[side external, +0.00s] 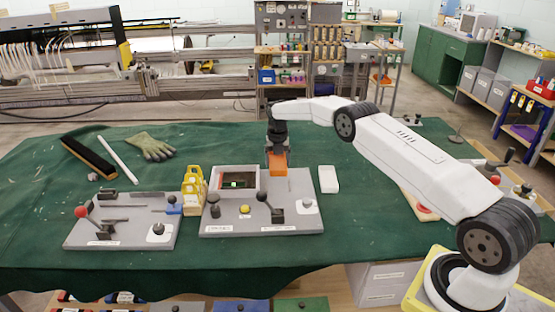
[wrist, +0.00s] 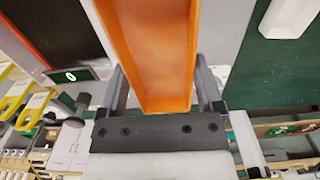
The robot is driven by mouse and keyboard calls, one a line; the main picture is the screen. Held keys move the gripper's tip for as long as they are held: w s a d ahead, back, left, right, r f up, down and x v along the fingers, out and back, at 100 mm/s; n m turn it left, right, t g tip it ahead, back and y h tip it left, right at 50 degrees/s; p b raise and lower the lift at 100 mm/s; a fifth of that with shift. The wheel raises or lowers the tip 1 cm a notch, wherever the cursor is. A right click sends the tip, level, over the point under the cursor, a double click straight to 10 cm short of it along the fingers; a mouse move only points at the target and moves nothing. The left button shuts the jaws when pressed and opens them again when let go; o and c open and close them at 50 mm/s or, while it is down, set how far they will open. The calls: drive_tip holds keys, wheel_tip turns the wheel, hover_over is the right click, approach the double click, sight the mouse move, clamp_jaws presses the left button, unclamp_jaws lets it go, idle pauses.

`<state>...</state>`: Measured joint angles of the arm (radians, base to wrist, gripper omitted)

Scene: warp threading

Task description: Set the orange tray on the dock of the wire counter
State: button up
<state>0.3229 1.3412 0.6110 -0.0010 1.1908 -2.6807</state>
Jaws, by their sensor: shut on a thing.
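The orange tray (side external: 278,163) is held in my gripper (side external: 278,150), which points down over the back part of a grey board. In the wrist view the tray (wrist: 152,45) is a long open trough between the two dark fingers (wrist: 162,88). I cannot tell whether its lower end touches the board. The wire counter (side external: 253,169) looks like the light-framed box with a dark recess and a small green-lit display (side external: 234,184), just left of the tray. The display also shows in the wrist view (wrist: 70,75), beside a dark area with an orange edge. I cannot make out the dock clearly.
Levers and knobs stand on the board's front, including a black-knobbed lever (side external: 262,196) and a yellow button (side external: 245,209). A yellow rack (side external: 194,188) stands left of the board. A white block (side external: 328,179) lies to the right. A second lever board (side external: 122,222) is further left.

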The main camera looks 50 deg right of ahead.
sight(278, 184)
drive_tip(key=shift+f, duration=0.2)
drive_tip(key=shift+f, duration=2.65)
drive_tip(key=shift+f, duration=0.95)
idle(1.8)
drive_tip(key=o, duration=1)
drive_tip(key=shift+r, duration=3.5)
